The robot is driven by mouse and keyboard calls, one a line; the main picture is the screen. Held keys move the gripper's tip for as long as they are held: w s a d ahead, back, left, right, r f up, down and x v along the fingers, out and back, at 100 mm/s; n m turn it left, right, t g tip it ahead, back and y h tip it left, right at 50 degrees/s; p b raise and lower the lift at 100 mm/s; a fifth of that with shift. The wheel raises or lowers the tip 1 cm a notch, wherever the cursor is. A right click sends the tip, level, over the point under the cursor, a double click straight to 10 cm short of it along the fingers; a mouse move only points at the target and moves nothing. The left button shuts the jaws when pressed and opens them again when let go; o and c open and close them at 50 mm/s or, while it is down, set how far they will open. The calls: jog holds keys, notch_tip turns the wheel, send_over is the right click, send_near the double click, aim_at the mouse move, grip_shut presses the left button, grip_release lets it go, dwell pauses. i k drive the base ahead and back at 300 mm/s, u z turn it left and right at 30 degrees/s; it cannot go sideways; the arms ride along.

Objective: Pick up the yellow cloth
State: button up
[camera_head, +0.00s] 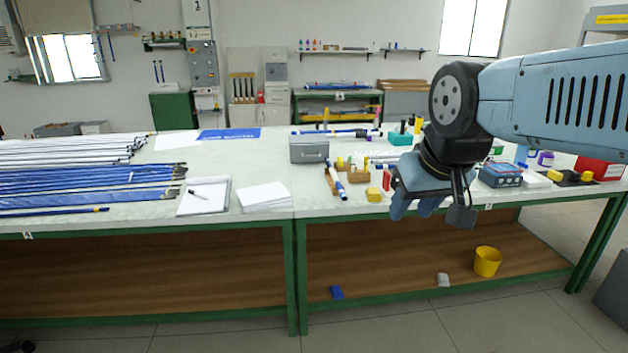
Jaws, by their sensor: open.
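A small yellow piece (374,195), which looks like the folded yellow cloth, lies near the front edge of the right bench. It is too small to make out its weave or folds. My gripper (432,212) hangs at the right of it, in front of the bench edge in the picture. Its blue fingers are apart and point down, with nothing seen between them. The gripper and wrist hide part of the bench top behind them.
Near the yellow piece are a wooden block (358,176), a blue-and-white marker (336,184) and a red item (386,180). A grey box (309,149) stands behind. Paper sheets (264,197) lie left. A yellow bucket (487,262) stands on the lower shelf.

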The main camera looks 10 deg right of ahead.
aim_at(372, 194)
jog(key=z, duration=0.2)
jog(key=i, duration=0.85)
jog(key=u, duration=0.1)
